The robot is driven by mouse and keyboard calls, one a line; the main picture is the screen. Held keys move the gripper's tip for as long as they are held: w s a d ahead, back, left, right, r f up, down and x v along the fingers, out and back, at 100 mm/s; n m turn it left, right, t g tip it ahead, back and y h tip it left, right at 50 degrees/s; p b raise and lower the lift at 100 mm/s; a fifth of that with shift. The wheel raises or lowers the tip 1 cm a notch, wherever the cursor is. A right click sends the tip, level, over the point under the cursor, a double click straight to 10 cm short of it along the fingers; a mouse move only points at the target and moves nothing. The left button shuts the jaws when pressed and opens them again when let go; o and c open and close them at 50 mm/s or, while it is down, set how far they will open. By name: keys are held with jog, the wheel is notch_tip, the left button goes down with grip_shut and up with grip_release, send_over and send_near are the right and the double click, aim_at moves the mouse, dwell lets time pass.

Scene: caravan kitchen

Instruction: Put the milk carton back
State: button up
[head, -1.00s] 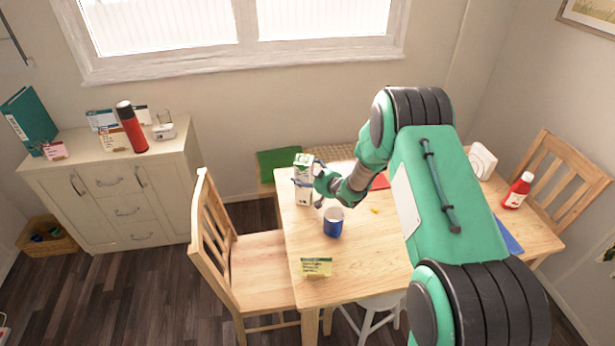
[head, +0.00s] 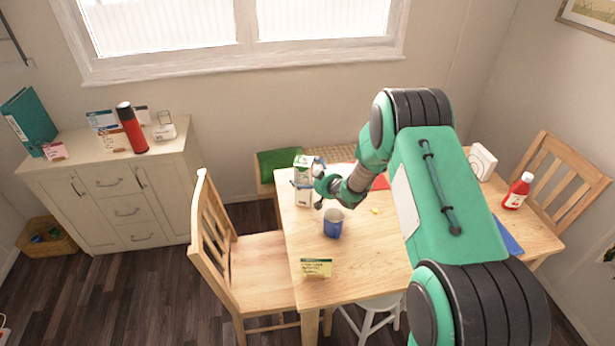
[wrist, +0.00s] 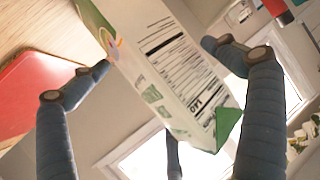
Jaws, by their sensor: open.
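The milk carton (head: 303,168), white with green parts and printed text, stands upright on the far left corner of the wooden table (head: 370,265). My gripper (head: 306,185) is at the carton from its right side, with its fingers spread around it. In the wrist view the carton (wrist: 168,62) fills the space between two dark fingers, one to the left and one to the right. A third finger shows partly behind the carton's lower edge. The fingers are open; whether any touches the carton I cannot tell.
A blue mug (head: 333,224) stands close in front of the carton. A small card (head: 316,268) is at the table's front left. A red bottle (head: 518,190) and a white item (head: 482,162) stand on the right. A cabinet (head: 120,205) with a red flask (head: 131,128) is at the left.

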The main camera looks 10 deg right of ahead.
jog(key=p+v, duration=0.2)
jog(key=v, duration=1)
jog(key=shift+r, duration=0.15)
dwell(0.4)
jog(key=s+d+r+m+h, duration=0.1)
jog(key=d+r+h, duration=0.1)
jog(key=r, duration=0.5)
jog(key=s+d+r+h, duration=0.1)
jog(key=d+r+h, duration=0.1)
jog(key=r, duration=0.4)
jog(key=s+d+r+m+g+h, duration=0.1)
jog(key=s+r+m+g+h, duration=0.1)
jog(key=s+r, duration=0.9)
jog(key=s+a+r+g, duration=0.1)
jog(key=s+a+r, duration=0.1)
jog(key=s, duration=1)
jog(key=s+a+r+m+g, duration=0.1)
jog(key=s+r, duration=0.3)
jog(key=s, duration=0.8)
jog(key=s+a+r+g, duration=0.2)
jog(key=s+a+r, duration=0.1)
jog(key=s, duration=0.9)
jog(key=shift+s+a+m+g+y, duration=0.3)
jog(key=shift+a+g+y, duration=0.1)
